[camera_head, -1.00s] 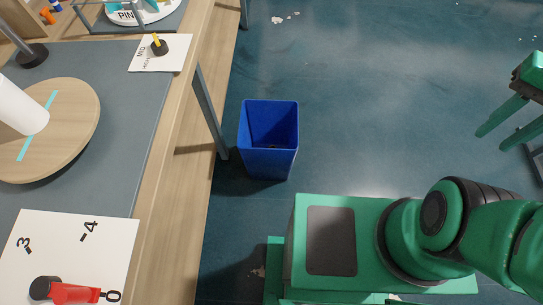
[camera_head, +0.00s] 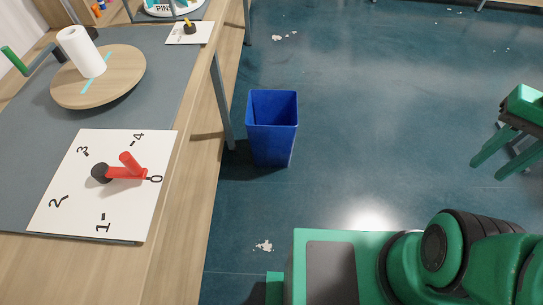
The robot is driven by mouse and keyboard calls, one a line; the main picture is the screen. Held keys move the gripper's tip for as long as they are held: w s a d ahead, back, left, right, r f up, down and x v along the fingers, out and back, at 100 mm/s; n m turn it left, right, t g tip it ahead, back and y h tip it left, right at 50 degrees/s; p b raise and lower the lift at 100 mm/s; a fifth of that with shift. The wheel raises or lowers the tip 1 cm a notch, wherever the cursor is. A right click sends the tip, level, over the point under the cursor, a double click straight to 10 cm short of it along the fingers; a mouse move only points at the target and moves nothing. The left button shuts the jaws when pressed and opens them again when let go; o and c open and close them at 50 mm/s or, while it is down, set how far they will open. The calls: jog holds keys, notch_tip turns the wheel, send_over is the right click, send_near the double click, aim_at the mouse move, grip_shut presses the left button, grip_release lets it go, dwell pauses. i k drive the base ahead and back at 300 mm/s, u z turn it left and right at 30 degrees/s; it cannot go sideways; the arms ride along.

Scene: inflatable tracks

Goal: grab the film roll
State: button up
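The film roll (camera_head: 82,52) is a white cylinder standing on a round wooden turntable (camera_head: 125,70) with a cyan stripe, on the grey table mat at the upper left. A grey-green crank handle is left of it. My gripper (camera_head: 488,168) is at the right edge, over the floor and far from the roll. Its two green fingers are apart with nothing between them. My arm's links fill the lower right.
A white numbered dial card (camera_head: 70,205) with a red lever (camera_head: 128,172) lies on the table's near part. The wooden table edge (camera_head: 185,195) runs along the left. A blue bin (camera_head: 272,128) stands on the floor beside it. The floor to the right is mostly clear.

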aim_at(76, 42)
jog(key=k, duration=0.5)
jog(key=z, duration=0.45)
jog(key=i, duration=1.05)
jog(key=u, duration=2.3)
